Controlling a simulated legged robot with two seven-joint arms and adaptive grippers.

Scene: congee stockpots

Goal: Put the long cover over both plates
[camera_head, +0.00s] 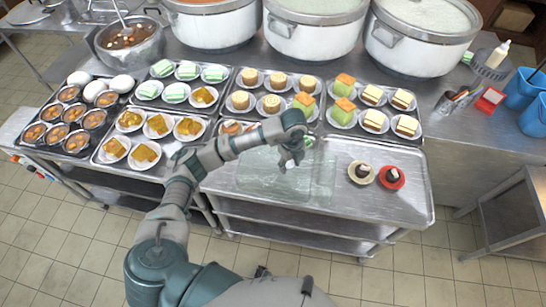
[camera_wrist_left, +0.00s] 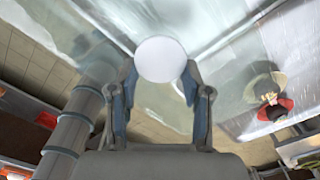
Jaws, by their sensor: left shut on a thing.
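The long cover (camera_head: 262,180) is a clear, see-through box shape over the left part of the bare steel table top. My left gripper (camera_head: 290,160) is above it, shut on its round white knob (camera_wrist_left: 161,59), which sits between the fingertips in the wrist view. I cannot tell whether the cover's lower edge touches the table. A cream plate (camera_head: 361,178) and a red plate (camera_head: 391,184), each with a small dark and white cake, stand close together right of the cover, uncovered. They also show at the right of the wrist view. My right gripper is out of view.
Trays of cakes and bowls (camera_head: 373,107) line the table behind the cover. Large stockpots (camera_head: 315,32) stand farther back. A pen holder and a red item (camera_head: 490,99) are at the right. The steel top (camera_head: 415,205) around the plates is clear.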

